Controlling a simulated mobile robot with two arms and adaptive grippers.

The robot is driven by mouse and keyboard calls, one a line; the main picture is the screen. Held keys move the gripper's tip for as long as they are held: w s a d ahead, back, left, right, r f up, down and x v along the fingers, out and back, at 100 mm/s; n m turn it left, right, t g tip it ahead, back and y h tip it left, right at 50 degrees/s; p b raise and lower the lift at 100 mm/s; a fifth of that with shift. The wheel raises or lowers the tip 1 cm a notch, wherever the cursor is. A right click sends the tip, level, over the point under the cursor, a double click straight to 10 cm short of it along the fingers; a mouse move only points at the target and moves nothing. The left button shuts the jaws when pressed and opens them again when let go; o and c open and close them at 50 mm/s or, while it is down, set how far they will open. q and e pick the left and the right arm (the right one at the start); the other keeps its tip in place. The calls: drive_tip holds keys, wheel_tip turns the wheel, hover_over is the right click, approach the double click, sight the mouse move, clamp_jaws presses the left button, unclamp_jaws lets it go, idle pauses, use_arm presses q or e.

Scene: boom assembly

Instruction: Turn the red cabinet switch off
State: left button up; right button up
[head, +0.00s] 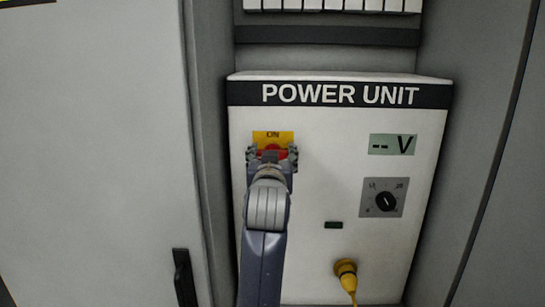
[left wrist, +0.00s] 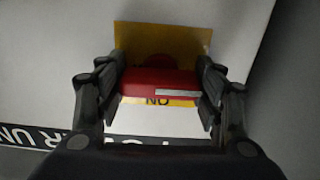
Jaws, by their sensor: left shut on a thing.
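The red cabinet switch (head: 283,153) sits on a yellow plate (head: 272,135) on the front of the power unit. The plate's ON label shows above it. In the left wrist view the switch (left wrist: 150,80) is a red bar lying crosswise, with a pale stripe on its right half and the yellow plate (left wrist: 190,40) behind. My left gripper (head: 272,154) is at the switch, its fingers on either side of the red bar's ends and shut on it. The gripper hides much of the switch in the head view. My right gripper is out of view.
The power unit (head: 315,235) has a blank "-- V" display (head: 392,144), a black rotary knob (head: 386,202), a small dark green indicator (head: 333,225) and a yellow plug with cable (head: 346,270). A grey cabinet door (head: 95,150) with a black handle (head: 184,277) is at left.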

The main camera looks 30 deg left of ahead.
use_arm(q)
drive_tip(key=o, duration=1)
drive_tip(key=shift+o, duration=0.2)
drive_tip(key=v, duration=1.2)
